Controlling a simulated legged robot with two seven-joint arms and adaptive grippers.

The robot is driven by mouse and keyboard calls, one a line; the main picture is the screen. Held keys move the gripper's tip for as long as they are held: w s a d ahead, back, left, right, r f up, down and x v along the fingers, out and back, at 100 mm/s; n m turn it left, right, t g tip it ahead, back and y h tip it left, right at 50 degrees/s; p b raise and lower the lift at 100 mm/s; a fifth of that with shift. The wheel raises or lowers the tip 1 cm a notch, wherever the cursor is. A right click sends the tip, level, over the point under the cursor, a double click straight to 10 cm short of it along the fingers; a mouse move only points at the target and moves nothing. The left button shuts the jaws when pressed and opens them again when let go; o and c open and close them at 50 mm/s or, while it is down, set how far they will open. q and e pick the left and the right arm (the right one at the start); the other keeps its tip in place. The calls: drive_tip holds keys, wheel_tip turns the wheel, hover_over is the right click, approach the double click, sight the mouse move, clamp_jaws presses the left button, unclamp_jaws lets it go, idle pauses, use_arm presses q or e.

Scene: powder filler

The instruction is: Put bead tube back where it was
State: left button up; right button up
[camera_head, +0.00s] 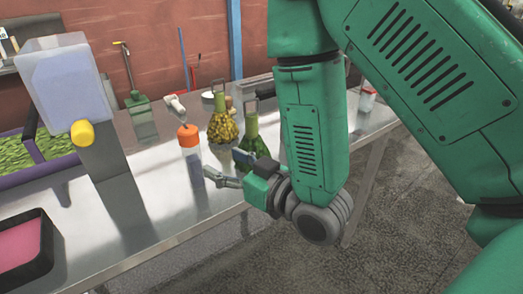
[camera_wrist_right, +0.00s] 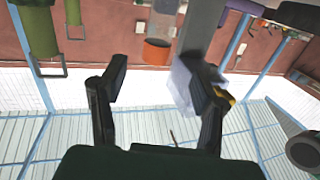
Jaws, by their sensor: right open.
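A clear tube with an orange cap (camera_head: 188,137) stands upright on the metal table. To its right stand two green vessels with handles, one filled with yellow bead-like pieces (camera_head: 222,128) and one darker (camera_head: 250,132). I cannot tell which is the bead tube. My right gripper (camera_head: 224,168) is open and empty, low over the table's front edge. Its fingers point left toward the orange-capped tube, apart from it. In the right wrist view, upside down, the orange cap (camera_wrist_right: 157,51) lies beyond the open fingers (camera_wrist_right: 158,80). My left gripper is not in view.
A powder filler with a translucent hopper (camera_head: 66,85) and yellow knob (camera_head: 83,133) stands on the left of the table (camera_head: 150,240). A pink-filled tray (camera_head: 45,245) is at front left, and a purple-edged green bin (camera_head: 50,160) behind. The table's front middle is clear.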

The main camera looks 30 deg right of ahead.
drive_tip(key=f+g, duration=0.1)
drive_tip(key=f, duration=0.2)
drive_tip(key=s+d+f+g+h, duration=0.1)
drive_tip(key=f, duration=0.2)
drive_tip(key=s+f+g, duration=0.1)
drive_tip(key=f, duration=0.2)
drive_tip(key=shift+s+d+f+m, duration=0.1)
drive_tip(key=shift+d+m, duration=0.2)
drive_tip(key=s+d+f+m+g+h, duration=0.1)
drive_tip(key=s+d+f+g+h, duration=0.1)
drive_tip(key=s+f+g, duration=0.4)
drive_tip(key=s+d+f+m+g+h, duration=0.1)
drive_tip(key=s+d+f+g, duration=0.3)
drive_tip(key=s+f, duration=1.2)
drive_tip(key=s+g+h, duration=0.1)
drive_tip(key=g, duration=0.2)
drive_tip(key=shift+d, duration=0.2)
drive_tip(key=shift+f+b, duration=0.4)
drive_tip(key=shift+b, duration=0.05)
